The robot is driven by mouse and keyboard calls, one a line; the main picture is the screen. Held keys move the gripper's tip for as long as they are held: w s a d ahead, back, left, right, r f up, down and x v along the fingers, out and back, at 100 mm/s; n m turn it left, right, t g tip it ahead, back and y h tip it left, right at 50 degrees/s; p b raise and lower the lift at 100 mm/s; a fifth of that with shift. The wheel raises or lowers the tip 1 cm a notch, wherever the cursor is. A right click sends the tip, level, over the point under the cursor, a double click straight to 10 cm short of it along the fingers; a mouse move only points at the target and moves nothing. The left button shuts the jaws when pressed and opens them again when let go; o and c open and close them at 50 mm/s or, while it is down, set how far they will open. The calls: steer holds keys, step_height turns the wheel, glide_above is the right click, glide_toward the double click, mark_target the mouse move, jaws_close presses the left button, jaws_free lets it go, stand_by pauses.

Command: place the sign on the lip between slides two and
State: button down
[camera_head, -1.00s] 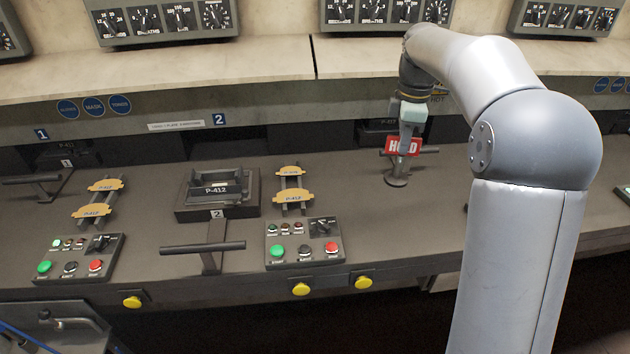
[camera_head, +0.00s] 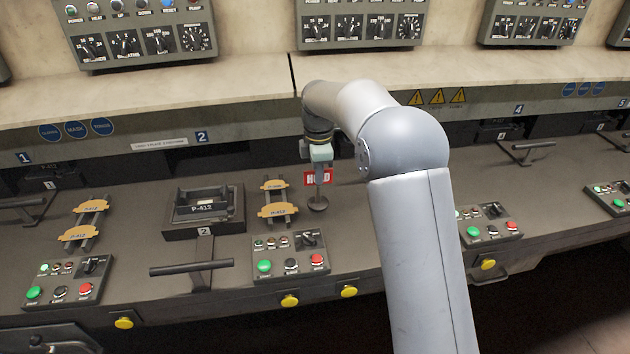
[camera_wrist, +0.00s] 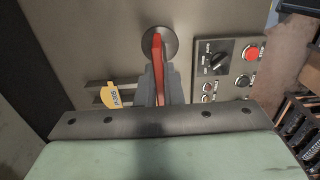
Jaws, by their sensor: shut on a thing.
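A red sign (camera_head: 311,177) with white letters, reading like HOLD, stands upright on a round grey base (camera_head: 318,204). My gripper (camera_head: 319,170) comes down from above and is shut on the sign, partly covering its lettering. In the wrist view the sign shows edge-on as a red strip (camera_wrist: 158,70) between my grey fingers (camera_wrist: 160,85), with its round base (camera_wrist: 159,43) beyond. The base appears just above or on the bench top; I cannot tell whether it touches. Slide two (camera_head: 203,205), marked P-412, is to the left. The slide to the right of the sign is hidden behind my arm.
A rack with yellow P-412 shoes (camera_head: 278,210) stands close left of the sign. A button panel (camera_head: 290,257) lies in front of it. The long lip (camera_head: 240,122) runs behind, with a number 2 plate (camera_head: 201,137). Another panel (camera_head: 488,226) is at right.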

mark_target(318, 188)
steer(key=f, duration=0.1)
steer(key=a+f, duration=0.1)
steer(key=f, duration=0.1)
steer(key=shift+w+f+p, duration=0.1)
steer(key=shift+f+p, duration=0.2)
steer(key=shift+p, duration=0.1)
steer(key=shift+f, duration=0.2)
steer(key=shift+d+f, duration=0.1)
steer(key=shift+f, duration=0.15)
steer(key=c, duration=1.6)
jaws_free()
steer(key=shift+o, duration=0.2)
